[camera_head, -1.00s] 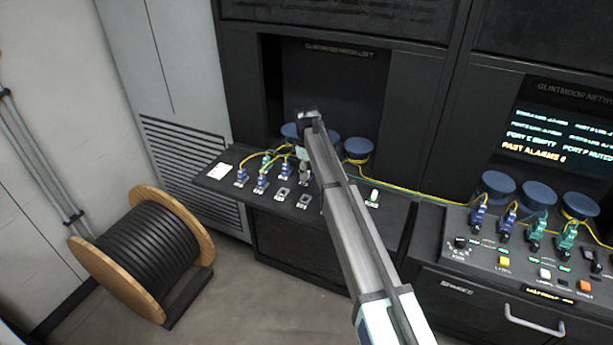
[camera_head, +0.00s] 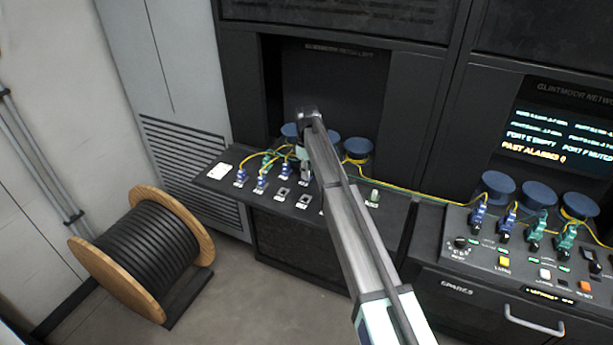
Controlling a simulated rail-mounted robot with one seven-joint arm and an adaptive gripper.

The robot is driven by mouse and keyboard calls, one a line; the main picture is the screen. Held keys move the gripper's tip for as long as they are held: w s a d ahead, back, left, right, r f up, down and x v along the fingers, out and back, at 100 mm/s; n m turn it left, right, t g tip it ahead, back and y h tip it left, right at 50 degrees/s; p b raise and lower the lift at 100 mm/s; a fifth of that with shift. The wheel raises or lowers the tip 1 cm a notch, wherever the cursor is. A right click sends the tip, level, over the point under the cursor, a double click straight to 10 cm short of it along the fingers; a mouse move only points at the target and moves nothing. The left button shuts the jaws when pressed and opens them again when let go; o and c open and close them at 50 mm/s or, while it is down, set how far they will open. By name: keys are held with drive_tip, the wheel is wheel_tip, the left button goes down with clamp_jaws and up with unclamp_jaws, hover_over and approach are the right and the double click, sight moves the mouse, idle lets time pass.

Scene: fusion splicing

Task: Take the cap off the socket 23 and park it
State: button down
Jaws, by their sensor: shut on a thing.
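The patch panel (camera_head: 333,212) is a dark sloped shelf with rows of sockets. Blue plugs (camera_head: 261,184) and green plugs on yellow fibres fill sockets at its left. Two square sockets (camera_head: 282,194) in the front row look bare, and socket numbers are too small to read. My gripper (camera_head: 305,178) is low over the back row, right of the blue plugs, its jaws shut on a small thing. That thing, apparently the cap, is mostly hidden by the fingers; I cannot tell whether it is still on a socket. A pale green-and-white piece (camera_head: 374,197) stands upright farther right.
Yellow fibres run from blue spools (camera_head: 358,148) behind the panel to a second console (camera_head: 520,262) at the right. My forearm crosses in front and hides part of the panel. A wooden cable drum (camera_head: 145,255) stands on the floor at left.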

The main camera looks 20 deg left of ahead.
drive_tip(key=shift+r+p, duration=1.15)
drive_tip(key=shift+r, duration=1.75)
